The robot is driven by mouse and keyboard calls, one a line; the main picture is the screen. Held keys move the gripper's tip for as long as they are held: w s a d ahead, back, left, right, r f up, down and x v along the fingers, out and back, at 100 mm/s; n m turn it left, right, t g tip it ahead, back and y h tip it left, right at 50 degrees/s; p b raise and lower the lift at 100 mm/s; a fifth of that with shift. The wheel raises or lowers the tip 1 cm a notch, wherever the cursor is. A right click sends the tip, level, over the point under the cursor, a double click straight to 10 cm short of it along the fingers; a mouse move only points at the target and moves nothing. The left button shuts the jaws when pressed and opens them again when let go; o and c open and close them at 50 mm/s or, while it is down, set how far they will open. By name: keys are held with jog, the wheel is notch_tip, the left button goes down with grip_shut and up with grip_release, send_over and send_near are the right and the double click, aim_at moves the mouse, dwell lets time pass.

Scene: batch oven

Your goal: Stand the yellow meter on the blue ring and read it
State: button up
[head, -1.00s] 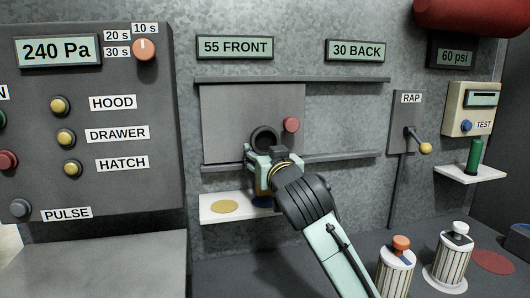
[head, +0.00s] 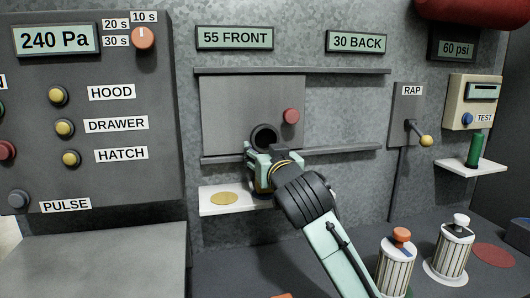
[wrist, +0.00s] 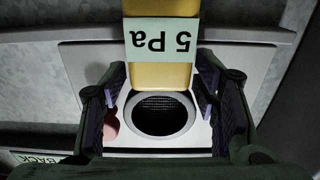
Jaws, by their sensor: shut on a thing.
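The yellow meter (wrist: 160,76) is between the fingers of my gripper (wrist: 160,92) in the wrist view. Its pale display reads 5 Pa, upside down in that view. In the head view my gripper (head: 262,168) is just below the dark round port and over the right part of the white shelf. It is shut on the meter, which is mostly hidden behind it there. I cannot make out the blue ring; my gripper covers that part of the shelf. I cannot tell whether the meter touches the shelf.
The white shelf (head: 236,209) has a gold disc (head: 223,198) at its left. The round port (head: 264,136) and a red knob (head: 291,116) are on the grey door panel (head: 225,105). Two striped canisters (head: 395,270) stand at the right. A wall panel (head: 60,40) reads 240 Pa.

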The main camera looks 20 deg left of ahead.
jog(key=shift+f, duration=0.25)
jog(key=o, duration=1.5)
jog(key=shift+c, duration=0.2)
jog(key=v, duration=1.2)
